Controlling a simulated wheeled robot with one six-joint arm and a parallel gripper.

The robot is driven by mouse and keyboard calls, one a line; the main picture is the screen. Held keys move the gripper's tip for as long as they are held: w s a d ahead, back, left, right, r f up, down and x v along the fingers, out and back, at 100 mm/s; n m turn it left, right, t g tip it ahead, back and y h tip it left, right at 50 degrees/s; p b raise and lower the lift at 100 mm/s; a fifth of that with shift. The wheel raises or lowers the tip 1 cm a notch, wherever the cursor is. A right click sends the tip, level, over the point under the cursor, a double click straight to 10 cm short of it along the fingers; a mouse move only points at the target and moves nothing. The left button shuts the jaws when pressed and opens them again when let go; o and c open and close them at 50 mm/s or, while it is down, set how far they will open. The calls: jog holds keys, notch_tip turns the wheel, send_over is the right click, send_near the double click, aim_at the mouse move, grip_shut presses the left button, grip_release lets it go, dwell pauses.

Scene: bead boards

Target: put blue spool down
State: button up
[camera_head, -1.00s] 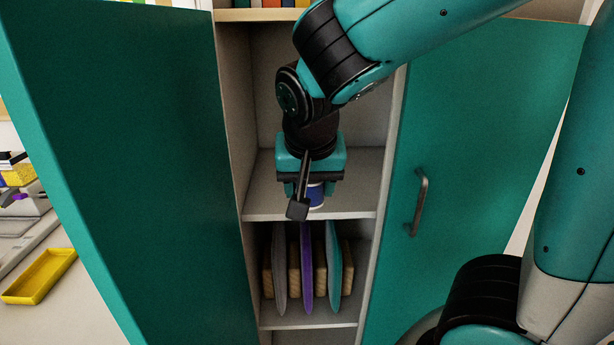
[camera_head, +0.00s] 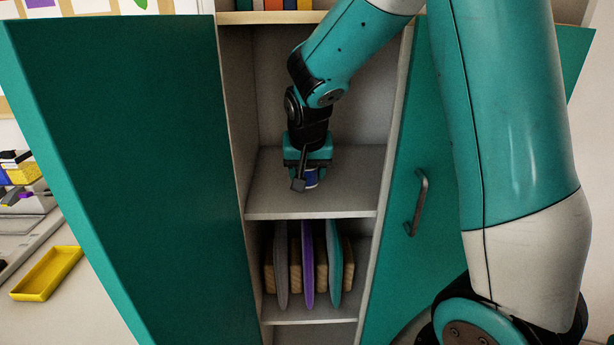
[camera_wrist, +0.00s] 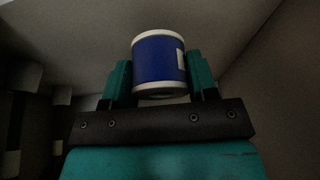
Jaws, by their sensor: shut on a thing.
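The blue spool (camera_wrist: 157,62) has white rims and a pale label patch on its side. In the wrist view it sits between the two fingers of my gripper (camera_wrist: 158,80), which is shut on it. The spool is partly hidden by the gripper. I cannot tell whether its underside touches the shelf.
Teal cabinet doors (camera_head: 130,170) stand open on both sides, the right one with a handle (camera_head: 419,200). The shelf below holds upright grey, purple (camera_head: 307,265) and teal boards in a wooden rack. The middle shelf is otherwise clear. A yellow tray (camera_head: 47,274) lies at left.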

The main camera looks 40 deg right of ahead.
jog(key=shift+f, duration=0.8)
jog(key=shift+w+d+f, duration=0.1)
jog(key=shift+w+f, duration=0.1)
jog(key=shift+f, duration=0.05)
jog(key=shift+f+b, duration=0.35)
jog(key=shift+f, duration=0.25)
jog(key=o, duration=0.9)
jog(key=shift+o, duration=0.2)
jog(key=shift+r, duration=0.1)
